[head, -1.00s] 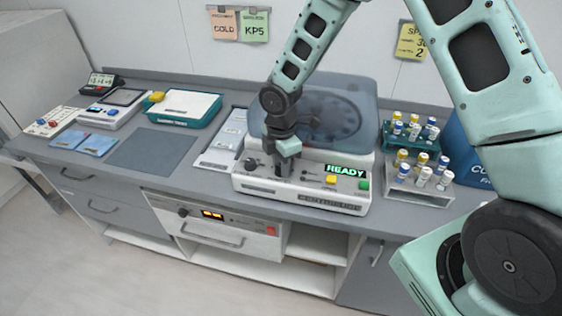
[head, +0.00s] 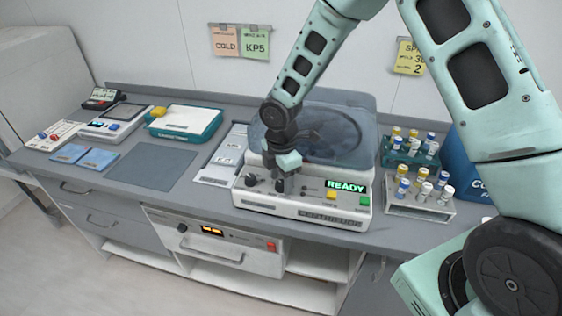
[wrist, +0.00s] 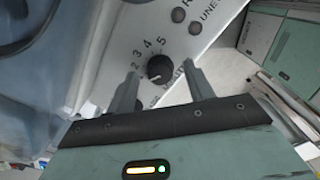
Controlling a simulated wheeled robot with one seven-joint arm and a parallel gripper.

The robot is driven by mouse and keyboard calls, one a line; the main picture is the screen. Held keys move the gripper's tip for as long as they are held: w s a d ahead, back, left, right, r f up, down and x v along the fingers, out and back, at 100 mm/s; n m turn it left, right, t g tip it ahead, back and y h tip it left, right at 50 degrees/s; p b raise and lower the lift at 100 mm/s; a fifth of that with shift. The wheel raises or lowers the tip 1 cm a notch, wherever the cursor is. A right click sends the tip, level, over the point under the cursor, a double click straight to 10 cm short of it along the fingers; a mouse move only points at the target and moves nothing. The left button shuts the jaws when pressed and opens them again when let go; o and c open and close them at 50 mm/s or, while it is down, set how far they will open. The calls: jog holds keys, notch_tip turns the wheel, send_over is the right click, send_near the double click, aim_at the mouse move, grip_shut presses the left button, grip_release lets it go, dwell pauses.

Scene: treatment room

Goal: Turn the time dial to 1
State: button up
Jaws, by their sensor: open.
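The centrifuge (head: 300,205) stands on the counter with its lid down and a lit READY display (head: 346,187) on the front panel. My gripper (head: 280,187) points down at this panel, left of the display. In the wrist view my gripper (wrist: 162,72) is open, with one finger on each side of a round black dial (wrist: 159,68). The dial stands between the fingertips with visible gaps, apart from both. The numbers 2, 3, 4 and 5 curve above it. A pale mark shows on its lower left part. The place for 1 is hidden near the left finger.
Another black knob (head: 251,180) sits on the panel left of my gripper. A yellow button (head: 331,195) and a green button (head: 364,200) are to the right. Tube racks (head: 418,205) stand right of the centrifuge. A grey mat (head: 150,165) lies bare to the left.

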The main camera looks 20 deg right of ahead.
aim_at(281, 182)
notch_tip(281, 182, up, 17)
jog(key=b, duration=0.2)
dwell(0.5)
